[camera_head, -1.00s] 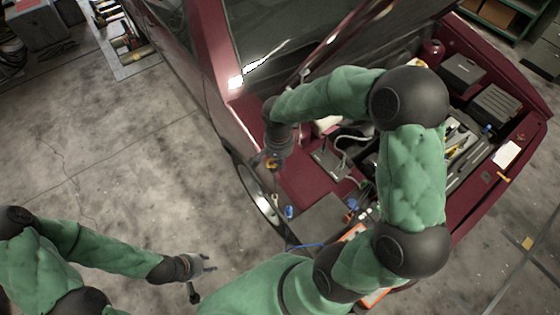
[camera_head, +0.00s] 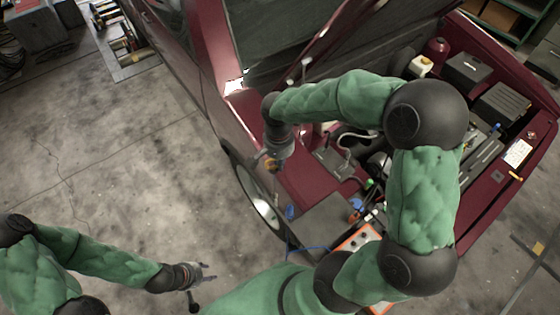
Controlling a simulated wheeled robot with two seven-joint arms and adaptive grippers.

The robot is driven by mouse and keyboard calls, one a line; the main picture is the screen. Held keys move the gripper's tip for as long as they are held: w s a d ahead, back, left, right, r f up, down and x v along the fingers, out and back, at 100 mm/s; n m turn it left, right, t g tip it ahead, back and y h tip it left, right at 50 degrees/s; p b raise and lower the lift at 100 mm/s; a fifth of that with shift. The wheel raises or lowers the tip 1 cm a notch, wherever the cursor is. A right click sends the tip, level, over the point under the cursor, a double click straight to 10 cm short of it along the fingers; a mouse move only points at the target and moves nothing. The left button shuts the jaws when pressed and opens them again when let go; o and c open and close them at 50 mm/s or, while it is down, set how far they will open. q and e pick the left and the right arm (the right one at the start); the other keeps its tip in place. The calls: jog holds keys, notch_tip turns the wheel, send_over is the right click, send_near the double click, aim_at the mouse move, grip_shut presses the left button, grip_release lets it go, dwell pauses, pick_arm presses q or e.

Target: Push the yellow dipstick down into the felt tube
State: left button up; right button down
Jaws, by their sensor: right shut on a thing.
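My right gripper (camera_head: 270,164) points down over the car's near fender, close above the front wheel. It is shut on a small yellow-orange piece, which I take to be the handle of the yellow dipstick (camera_head: 271,164). A thin line seems to hang below it, too faint to follow to its end. I cannot make out the felt tube. My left gripper (camera_head: 203,284) is low at the lower left, over bare floor, with its fingers apart and empty.
The dark red car (camera_head: 300,181) has its engine bay (camera_head: 333,163) open. My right arm crosses the bay and hides part of it. A blue clip (camera_head: 290,211) and an orange box (camera_head: 357,240) are near the front. The floor (camera_head: 110,150) at left is clear.

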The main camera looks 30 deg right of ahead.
notch_tip(320, 180, down, 18)
jog(key=b, duration=1.3)
dwell(0.7)
jog(key=c, duration=1.3)
grip_release()
notch_tip(320, 180, up, 12)
jog(key=shift+w+a+r, duration=0.1)
jog(key=shift+a, duration=0.05)
